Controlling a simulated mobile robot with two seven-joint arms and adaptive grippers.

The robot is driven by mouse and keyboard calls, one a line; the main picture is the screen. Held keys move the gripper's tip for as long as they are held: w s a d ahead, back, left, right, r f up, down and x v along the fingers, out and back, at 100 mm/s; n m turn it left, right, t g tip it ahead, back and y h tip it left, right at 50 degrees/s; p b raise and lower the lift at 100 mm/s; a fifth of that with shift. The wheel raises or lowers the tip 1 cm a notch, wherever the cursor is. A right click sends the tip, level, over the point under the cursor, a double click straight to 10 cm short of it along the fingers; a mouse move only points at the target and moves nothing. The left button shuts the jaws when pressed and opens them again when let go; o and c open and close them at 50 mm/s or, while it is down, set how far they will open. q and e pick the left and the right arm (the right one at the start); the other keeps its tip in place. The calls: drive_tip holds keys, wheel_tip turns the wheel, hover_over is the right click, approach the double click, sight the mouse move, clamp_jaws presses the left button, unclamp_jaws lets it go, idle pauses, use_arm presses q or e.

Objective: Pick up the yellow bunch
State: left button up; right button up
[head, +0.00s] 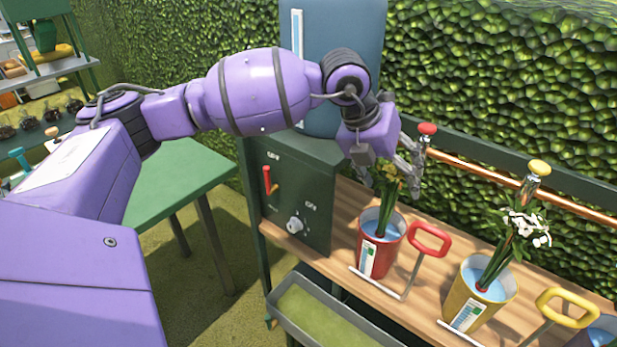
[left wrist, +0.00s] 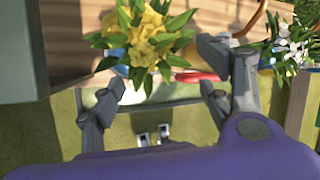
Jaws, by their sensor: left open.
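The yellow bunch (head: 388,182) stands with green leaves and stems in a red bucket (head: 372,258) of water on the wooden bench. In the left wrist view its yellow flowers (left wrist: 147,36) are just beyond the open fingers, between them from side to side. My left gripper (head: 408,165) is above the red bucket, close to the bunch and partly in front of it; its fingers are spread and empty in the left wrist view (left wrist: 163,85). Whether a finger touches the leaves is unclear. My right gripper is not in view.
A yellow bucket (head: 465,318) with a white bunch (head: 527,228) stands to the right. Red (head: 430,238) and yellow (head: 567,305) handles rise beside the buckets. A dark green control box (head: 300,200) stands left of the red bucket; a copper pipe (head: 500,178) runs behind.

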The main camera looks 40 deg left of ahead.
sight(387, 170)
use_arm(q)
drive_tip(key=shift+w+a+r+t+y, duration=0.15)
drive_tip(key=shift+w+a+r+y, duration=0.2)
drive_tip(key=shift+a+r, duration=0.2)
drive_tip(key=shift+w+a+r+t+y, duration=0.15)
drive_tip(key=shift+w+a+r+y, duration=0.1)
drive_tip(key=shift+w+a+r, duration=0.3)
drive_tip(key=x, duration=0.7)
drive_tip(key=shift+w+f, duration=0.15)
drive_tip(key=shift+f, duration=0.05)
clamp_jaws()
